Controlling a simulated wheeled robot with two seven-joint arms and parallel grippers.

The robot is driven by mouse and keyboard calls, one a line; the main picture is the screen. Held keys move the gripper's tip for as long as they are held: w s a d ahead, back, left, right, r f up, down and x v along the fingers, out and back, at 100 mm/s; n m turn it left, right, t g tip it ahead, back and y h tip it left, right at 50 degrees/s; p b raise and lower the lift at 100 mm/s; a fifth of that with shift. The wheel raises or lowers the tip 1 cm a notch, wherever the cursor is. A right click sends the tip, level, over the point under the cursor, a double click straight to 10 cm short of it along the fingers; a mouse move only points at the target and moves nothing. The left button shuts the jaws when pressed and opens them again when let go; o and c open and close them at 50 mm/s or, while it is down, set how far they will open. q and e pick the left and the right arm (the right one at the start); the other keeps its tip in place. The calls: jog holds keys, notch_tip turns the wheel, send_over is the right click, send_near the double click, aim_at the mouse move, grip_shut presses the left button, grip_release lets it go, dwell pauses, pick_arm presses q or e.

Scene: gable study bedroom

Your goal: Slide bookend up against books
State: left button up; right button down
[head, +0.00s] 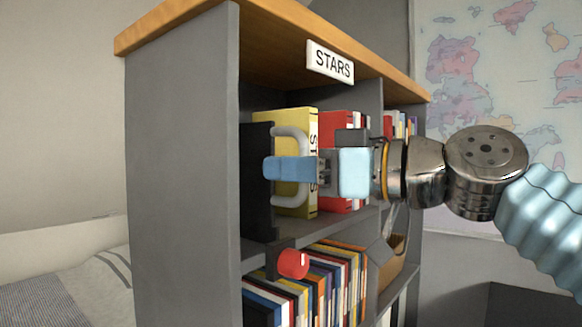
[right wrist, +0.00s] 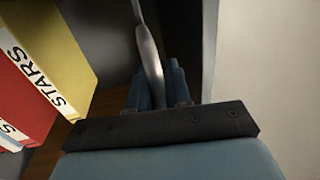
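The bookend is a dark upright plate (head: 258,190) at the left end of the upper shelf, close to the grey side panel, with a pale grey loop handle (head: 303,140). My right gripper (head: 288,168) reaches in from the right, with its blue fingers on the handle. In the right wrist view the handle (right wrist: 145,30) runs between the close-set fingertips (right wrist: 157,88). The yellow book (head: 300,122) and the red book (head: 334,125) stand upright right of the plate. The right wrist view shows a gap between handle and yellow book (right wrist: 55,45). My left gripper is out of view.
A STARS sign (head: 330,62) hangs on the wooden top's edge. A red knob (head: 293,263) on a dark bracket sticks out below the upper shelf. Several books (head: 325,285) fill the lower shelf beside a cardboard box (head: 390,265). A bed (head: 75,285) is at left.

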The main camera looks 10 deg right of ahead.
dwell(0.3)
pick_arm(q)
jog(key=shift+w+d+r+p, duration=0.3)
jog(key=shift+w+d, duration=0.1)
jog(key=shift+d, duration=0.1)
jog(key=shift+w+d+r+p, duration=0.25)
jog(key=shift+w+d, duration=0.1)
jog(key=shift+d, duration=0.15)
pick_arm(e)
jog(key=w+d, duration=1.2)
jog(key=d, duration=0.3)
jog(key=shift+d, duration=0.35)
jog(key=shift+w, duration=0.1)
jog(key=c, duration=1.1)
grip_release()
jog(key=shift+c, duration=0.2)
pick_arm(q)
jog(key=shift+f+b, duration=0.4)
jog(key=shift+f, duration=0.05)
pick_arm(e)
jog(key=v, duration=1.3)
jog(key=shift+s+d, duration=0.3)
